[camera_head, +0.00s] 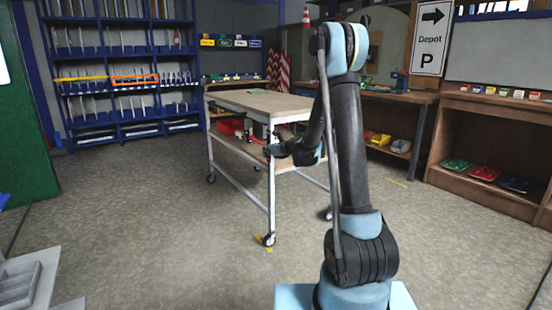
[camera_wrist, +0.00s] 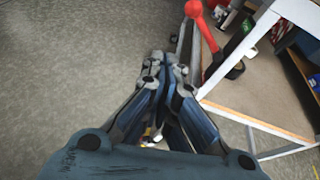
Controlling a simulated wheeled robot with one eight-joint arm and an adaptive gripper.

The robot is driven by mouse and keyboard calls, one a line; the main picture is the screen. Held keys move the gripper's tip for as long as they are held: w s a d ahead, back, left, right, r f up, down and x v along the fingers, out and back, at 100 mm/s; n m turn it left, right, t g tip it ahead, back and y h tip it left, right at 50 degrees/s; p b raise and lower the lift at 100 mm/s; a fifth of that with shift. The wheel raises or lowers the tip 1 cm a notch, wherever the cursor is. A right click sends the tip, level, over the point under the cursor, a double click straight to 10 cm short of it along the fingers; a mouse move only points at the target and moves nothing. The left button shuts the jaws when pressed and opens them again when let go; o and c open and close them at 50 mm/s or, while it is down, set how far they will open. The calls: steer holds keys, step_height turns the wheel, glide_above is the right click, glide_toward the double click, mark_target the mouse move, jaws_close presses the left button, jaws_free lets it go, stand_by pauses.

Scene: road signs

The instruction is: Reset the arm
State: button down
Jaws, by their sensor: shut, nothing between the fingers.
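My gripper (camera_head: 270,150) shows in the head view at the end of my folded arm, in front of the near end of a wheeled workbench (camera_head: 262,103). In the wrist view my gripper (camera_wrist: 165,62) points toward the top of the picture, its fingers shut with nothing between them. The floor lies below it, and the workbench's pale frame (camera_wrist: 239,50) is to its right. A red object (camera_wrist: 206,40) shows just beyond the fingertips, by the frame; I cannot tell how far away it is.
Blue shelving (camera_head: 120,75) stands at the back left. A wooden cabinet (camera_head: 490,107) with coloured trays (camera_head: 484,173) stands at the right. A Depot sign (camera_head: 431,37) hangs above. A grey container (camera_head: 20,283) is at the lower left. The floor left of the workbench is clear.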

steer(key=s+d+r+n+g+h, duration=0.1)
steer(key=s+d+n, duration=0.35)
steer(key=s, duration=0.45)
steer(key=s+d+r+n+g+h, duration=0.1)
steer(key=s+d+r+n+g, duration=0.15)
steer(key=s+n, duration=0.4)
steer(key=s+d+r+n+g+h, duration=0.1)
steer(key=s+d+n, duration=0.3)
steer(key=s, duration=0.6)
steer(key=s+d+f+n+g+h, duration=0.1)
steer(key=s+d+f+n+h, duration=0.1)
steer(key=s, duration=0.7)
steer(key=s+d+f+n+g+h, duration=0.2)
steer(key=s+d+f+n, duration=0.2)
steer(key=s, duration=0.6)
steer(key=s+d+f+n+g+h, duration=0.1)
steer(key=s+d+f+n+h, duration=0.1)
steer(key=s+d+n, duration=0.4)
steer(key=s+d+f, duration=0.1)
steer(key=s, duration=0.3)
steer(key=shift+d+f, duration=0.2)
steer(key=shift+f, duration=0.15)
steer(key=shift+w+f, duration=0.2)
steer(key=shift+w, duration=0.25)
